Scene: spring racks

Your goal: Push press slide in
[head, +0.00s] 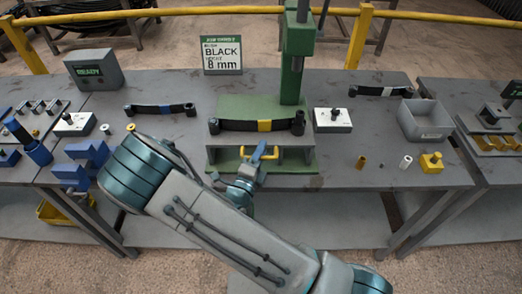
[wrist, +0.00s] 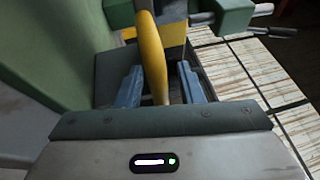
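The green press (head: 298,55) stands at the middle back of the table. A black leaf spring (head: 235,125) with a yellow band lies across the grey slide (head: 225,139) in front of its column. A yellow handle (head: 275,152) is at the front of the slide. My gripper (head: 260,151) is at this handle. In the wrist view the yellow handle (wrist: 153,55) passes between the blue fingers of my gripper (wrist: 158,80). A gap shows beside the right finger, so the gripper is open around it. The fingers partly hide the handle in the head view.
A sign (head: 222,55) reads BLACK and 8 mm. Two more leaf springs (head: 160,109) (head: 380,91) lie left and right. A grey bin (head: 425,120) and a white block (head: 332,121) stand right of the press. Blue clamps (head: 82,165) are left of my arm.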

